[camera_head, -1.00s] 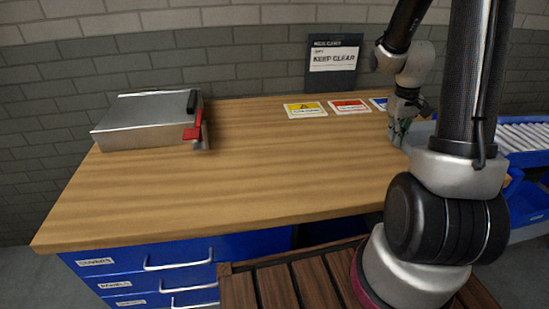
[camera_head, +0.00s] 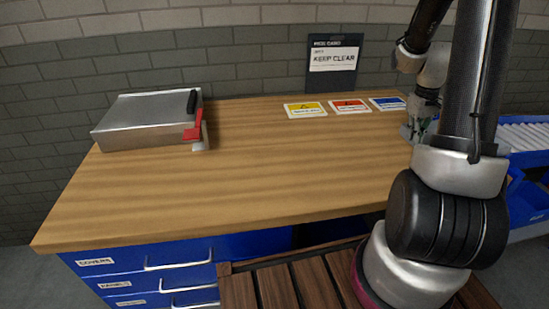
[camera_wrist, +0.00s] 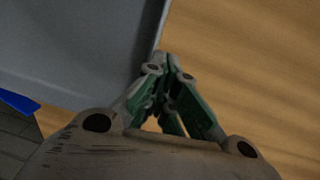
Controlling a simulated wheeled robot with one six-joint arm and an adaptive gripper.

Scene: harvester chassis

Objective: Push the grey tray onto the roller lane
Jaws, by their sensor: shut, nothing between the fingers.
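The grey tray (camera_wrist: 75,45) fills the upper left of the wrist view, lying at the edge of the wooden bench top. In the head view my arm hides the tray almost fully. My gripper (camera_wrist: 168,62) is shut and empty, its fingertips right at the tray's near side wall; I cannot tell for sure whether they touch it. In the head view my gripper (camera_head: 410,132) is low over the right end of the bench, partly behind my arm. The roller lane (camera_head: 524,135) shows at the right, beyond my arm, with pale rollers on a blue frame.
The wooden bench (camera_head: 250,170) is clear in the middle. A metal box (camera_head: 145,120) with a red clamp-like part (camera_head: 193,133) stands at the left. Several warning cards (camera_head: 350,106) and a keep-clear sign (camera_head: 333,60) are at the back. Blue drawers (camera_head: 140,270) are below.

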